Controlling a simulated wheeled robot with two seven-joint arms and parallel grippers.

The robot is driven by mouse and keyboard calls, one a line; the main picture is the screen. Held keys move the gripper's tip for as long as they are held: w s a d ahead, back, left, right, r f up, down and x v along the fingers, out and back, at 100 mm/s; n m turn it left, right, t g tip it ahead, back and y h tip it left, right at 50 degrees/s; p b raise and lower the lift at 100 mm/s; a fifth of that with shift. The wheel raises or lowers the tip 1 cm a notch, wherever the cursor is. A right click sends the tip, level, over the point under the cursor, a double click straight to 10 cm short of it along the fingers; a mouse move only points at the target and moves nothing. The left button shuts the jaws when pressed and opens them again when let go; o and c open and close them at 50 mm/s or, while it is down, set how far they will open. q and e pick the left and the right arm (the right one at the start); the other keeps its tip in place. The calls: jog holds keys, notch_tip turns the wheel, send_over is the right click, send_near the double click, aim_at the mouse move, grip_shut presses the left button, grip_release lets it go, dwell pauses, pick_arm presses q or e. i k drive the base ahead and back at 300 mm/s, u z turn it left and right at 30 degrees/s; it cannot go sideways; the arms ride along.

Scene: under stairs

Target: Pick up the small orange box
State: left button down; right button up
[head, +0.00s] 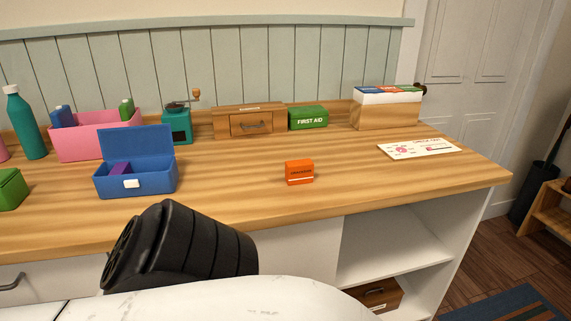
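The small orange box (299,172) stands upright on the wooden counter (400,189), near its front edge and right of the middle of the head view. It has dark lettering and a pale stripe low on its front. Nothing touches it. A black ribbed part of my arm and a white link show at the bottom of the view, in front of the counter. Neither gripper's fingers can be seen.
An open blue box (135,180) stands left of the orange box. Behind are a wooden drawer box (230,124), a green first aid box (308,117) and a wooden file box (388,113). A white card (419,148) lies right. The counter around the orange box is clear.

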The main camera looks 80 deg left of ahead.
aim_at(299, 171)
jog(key=u, duration=4.6)
jog(key=k, duration=0.5)
jog(key=z, duration=0.55)
